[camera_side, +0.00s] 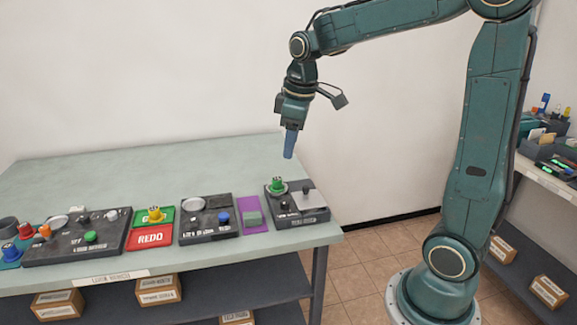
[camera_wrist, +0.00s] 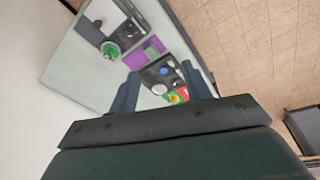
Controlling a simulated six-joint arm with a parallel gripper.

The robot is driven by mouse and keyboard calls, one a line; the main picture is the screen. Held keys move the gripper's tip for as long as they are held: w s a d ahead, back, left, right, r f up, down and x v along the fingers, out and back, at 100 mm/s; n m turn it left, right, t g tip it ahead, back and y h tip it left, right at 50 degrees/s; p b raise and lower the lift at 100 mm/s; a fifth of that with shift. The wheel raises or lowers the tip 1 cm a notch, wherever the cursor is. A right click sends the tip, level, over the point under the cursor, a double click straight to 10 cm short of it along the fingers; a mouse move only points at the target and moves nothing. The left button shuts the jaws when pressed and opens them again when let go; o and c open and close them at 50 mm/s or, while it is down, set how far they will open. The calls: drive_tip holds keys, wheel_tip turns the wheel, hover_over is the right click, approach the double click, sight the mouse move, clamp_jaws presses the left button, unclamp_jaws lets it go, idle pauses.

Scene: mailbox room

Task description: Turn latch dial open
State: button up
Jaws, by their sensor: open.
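A green round dial (camera_side: 277,186) sits at the back left of the dark panel (camera_side: 312,214) at the right end of the table. It also shows in the wrist view (camera_wrist: 111,50), at upper left; whether it is the latch dial I cannot read from the labels. A pale plate lies beside it on the panel. My gripper (camera_side: 289,156) points down, apart from and above the green dial in the side view. In the wrist view my gripper (camera_wrist: 170,76) has its two fingers spread apart with nothing held between them.
A purple mat with a green-grey block (camera_side: 253,218) lies left of the panel. The back of the table (camera_side: 120,165) is clear.

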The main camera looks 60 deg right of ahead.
drive_tip(key=shift+s+a+r, duration=0.4)
drive_tip(key=shift+s+a, duration=0.15)
drive_tip(key=shift+s, duration=0.15)
drive_tip(key=s+a+m+t, duration=0.1)
drive_tip(key=s+a, duration=0.3)
drive_tip(key=s, duration=0.4)
drive_tip(key=s+a+m+t, duration=0.2)
drive_tip(key=s+a+m, duration=0.1)
drive_tip(key=s, duration=0.5)
drive_tip(key=shift+s+a+r, duration=0.3)
drive_tip(key=shift+s+a, duration=0.05)
drive_tip(key=shift+a, duration=0.25)
drive_tip(key=shift+c, duration=0.7)
drive_tip(key=shift+w, duration=0.15)
